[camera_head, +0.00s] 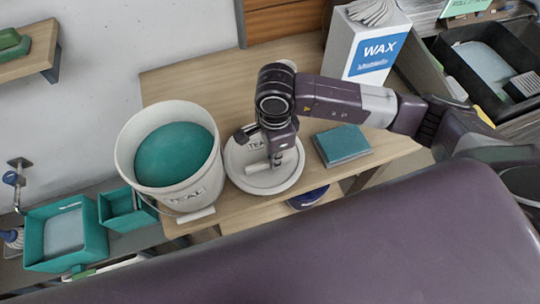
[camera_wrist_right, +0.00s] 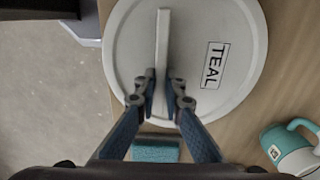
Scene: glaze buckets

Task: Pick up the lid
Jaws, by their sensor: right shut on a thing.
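The white round lid (camera_head: 237,178) lies at the middle of the wooden table, right of the bucket. It has a raised bar handle and a TEAL label; it also shows in the right wrist view (camera_wrist_right: 225,30). My right gripper (camera_head: 272,160) is over the lid, and in the wrist view its fingers (camera_wrist_right: 160,95) are shut on the bar handle from both sides. I cannot tell whether the lid touches the table. The white bucket (camera_head: 190,195), marked TEAL and holding teal glaze (camera_head: 175,153), stands uncovered beside the lid. My left gripper is not in view.
A teal block (camera_head: 342,145) lies right of the lid; a teal sponge (camera_wrist_right: 155,150) shows in the wrist view, near a teal and white mug (camera_wrist_right: 290,148). A white WAX box (camera_head: 365,50) stands at the back right. Teal bins (camera_head: 62,235) sit low at left.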

